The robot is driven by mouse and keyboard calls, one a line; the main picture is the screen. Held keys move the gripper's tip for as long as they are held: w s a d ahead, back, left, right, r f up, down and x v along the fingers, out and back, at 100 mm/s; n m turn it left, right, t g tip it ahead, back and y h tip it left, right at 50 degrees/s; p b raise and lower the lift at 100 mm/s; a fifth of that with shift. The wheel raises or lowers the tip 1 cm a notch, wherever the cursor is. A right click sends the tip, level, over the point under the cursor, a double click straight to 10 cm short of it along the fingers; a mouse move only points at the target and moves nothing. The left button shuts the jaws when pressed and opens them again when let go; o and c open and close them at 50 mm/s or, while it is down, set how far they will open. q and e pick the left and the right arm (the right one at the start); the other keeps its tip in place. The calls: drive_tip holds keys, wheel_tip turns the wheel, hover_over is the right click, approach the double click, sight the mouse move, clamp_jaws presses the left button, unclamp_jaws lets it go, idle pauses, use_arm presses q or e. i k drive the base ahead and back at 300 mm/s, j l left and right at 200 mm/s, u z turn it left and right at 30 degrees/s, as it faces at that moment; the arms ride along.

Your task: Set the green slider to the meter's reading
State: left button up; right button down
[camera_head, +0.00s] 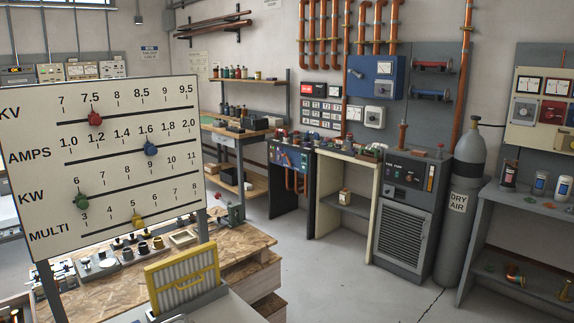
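The green slider (81,202) sits near the left end of the KW track on a large cream scale board (40,140), close under the 6 mark. The KW row also shows 9, 10 and 11 towards its right end. Small white-faced meters show on the blue wall panel (375,76), and on the cream panel (529,85) at the right. Their needles are too small to read, and I cannot tell which meter is meant. Neither of my grippers is in view.
The board also carries a red slider (95,118), a blue slider (150,148) and a yellow slider (137,220). A yellow ribbed frame (182,278) stands before a wooden bench (245,240). A grey gas cylinder (462,205) stands right. Floor between is clear.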

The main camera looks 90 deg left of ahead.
sight(81, 203)
drive_tip(key=u, duration=3.8)
